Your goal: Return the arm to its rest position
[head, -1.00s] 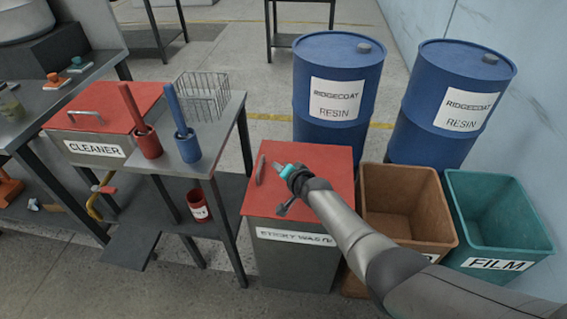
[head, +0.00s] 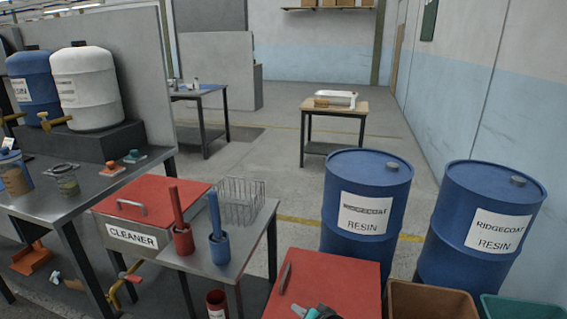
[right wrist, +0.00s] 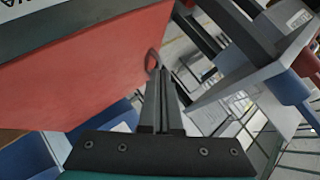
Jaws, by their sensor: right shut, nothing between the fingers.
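My right gripper (head: 312,312) shows only in part at the bottom edge of the head view, in front of the red lid (head: 335,280) of a bin. Its fingers (right wrist: 163,78) are together and empty in the right wrist view. The red lid (right wrist: 90,80) fills the left of that view, with its dark handle (right wrist: 152,58) beyond the fingertips. I cannot tell the exact gap between gripper and lid. My left gripper is in neither view.
Two blue resin drums (head: 366,228) (head: 480,240) stand behind the bin. A brown bin (head: 432,297) and a teal bin (head: 520,307) are at the lower right. A cleaner box (head: 132,235), two brush pots and a wire basket (head: 240,203) stand left. Open floor lies behind.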

